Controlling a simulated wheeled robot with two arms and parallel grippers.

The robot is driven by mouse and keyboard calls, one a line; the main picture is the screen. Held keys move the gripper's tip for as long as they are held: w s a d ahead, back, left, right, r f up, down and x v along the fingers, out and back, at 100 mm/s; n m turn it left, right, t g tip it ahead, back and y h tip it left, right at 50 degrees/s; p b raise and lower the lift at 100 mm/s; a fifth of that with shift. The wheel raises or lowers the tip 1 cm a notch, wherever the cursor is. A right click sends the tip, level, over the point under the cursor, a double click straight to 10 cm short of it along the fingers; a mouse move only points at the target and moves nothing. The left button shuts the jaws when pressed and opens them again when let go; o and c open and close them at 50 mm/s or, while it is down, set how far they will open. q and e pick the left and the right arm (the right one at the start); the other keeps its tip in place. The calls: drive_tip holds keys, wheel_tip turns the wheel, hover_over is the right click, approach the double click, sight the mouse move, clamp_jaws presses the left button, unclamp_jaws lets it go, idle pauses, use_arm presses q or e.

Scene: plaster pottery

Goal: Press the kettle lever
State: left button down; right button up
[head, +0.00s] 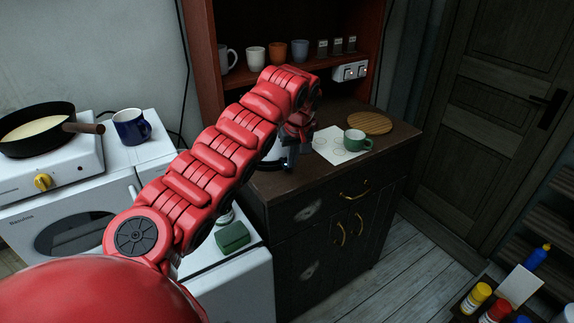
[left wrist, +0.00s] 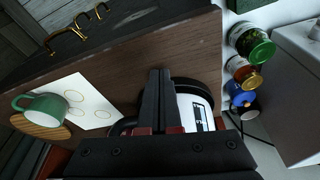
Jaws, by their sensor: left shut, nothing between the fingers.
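The white and black kettle (head: 272,154) stands on the dark wooden cabinet top and is mostly hidden behind my left arm in the head view. In the left wrist view the kettle (left wrist: 197,112) shows a white body, a dark rim and a small dark display. Its lever cannot be made out. My left gripper (head: 290,166) points down beside the kettle in the head view. In the left wrist view its fingers (left wrist: 159,76) are together, empty, and overlap the kettle's edge; whether they touch it cannot be told. My right gripper is not in view.
A green mug (head: 357,141) stands by a white paper sheet (head: 330,150) and a round wooden board (head: 370,122). Lidded jars (left wrist: 250,46) stand on the other side of the kettle. A shelf with cups (head: 256,57) rises behind. A pan (head: 38,130) and blue mug (head: 131,127) are at left.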

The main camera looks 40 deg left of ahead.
use_arm(q)
drive_tip(key=p+v, duration=1)
drive_tip(key=v, duration=0.5)
drive_tip(key=shift+d+r, duration=0.15)
drive_tip(key=shift+r, duration=0.2)
drive_tip(key=shift+s, duration=0.1)
